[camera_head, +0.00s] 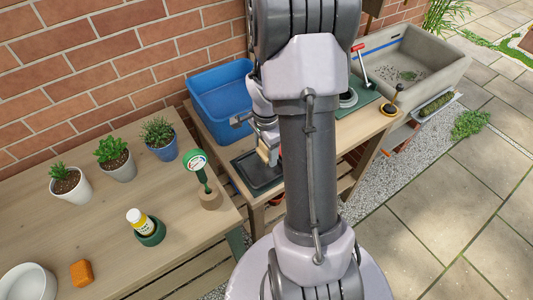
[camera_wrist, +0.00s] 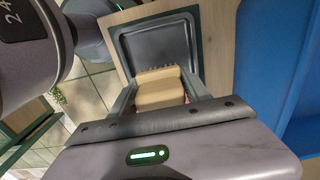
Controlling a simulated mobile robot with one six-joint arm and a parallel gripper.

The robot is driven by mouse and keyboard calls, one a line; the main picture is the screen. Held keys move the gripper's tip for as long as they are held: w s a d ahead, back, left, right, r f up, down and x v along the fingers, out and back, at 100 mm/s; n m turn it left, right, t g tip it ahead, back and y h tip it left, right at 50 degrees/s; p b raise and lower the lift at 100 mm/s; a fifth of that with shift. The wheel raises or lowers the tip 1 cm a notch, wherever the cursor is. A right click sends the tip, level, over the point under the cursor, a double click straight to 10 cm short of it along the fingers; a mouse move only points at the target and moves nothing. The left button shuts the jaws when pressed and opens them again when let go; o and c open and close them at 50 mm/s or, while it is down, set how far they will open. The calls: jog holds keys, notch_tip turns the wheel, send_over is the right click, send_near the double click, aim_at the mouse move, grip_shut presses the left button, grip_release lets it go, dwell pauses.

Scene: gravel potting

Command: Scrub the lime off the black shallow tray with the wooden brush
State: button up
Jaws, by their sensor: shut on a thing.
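The black shallow tray (camera_head: 258,184) lies on the lower wooden bench in the head view, partly behind my arm. In the wrist view the tray (camera_wrist: 152,45) shows a grey inside and a raised rim; I cannot make out separate lime patches. My gripper (camera_wrist: 161,92) is shut on the wooden brush (camera_wrist: 158,88), a pale block with a ridged far edge. The brush (camera_head: 264,152) is over the tray's near part in the wrist view; whether it touches the tray I cannot tell.
A blue tub (camera_head: 222,92) stands behind the tray. A concrete sink (camera_head: 405,65) is at the right, with a red-handled tool (camera_head: 361,64) beside it.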

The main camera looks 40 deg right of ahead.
jog(key=shift+r+p, duration=1.25)
jog(key=shift+r, duration=0.7)
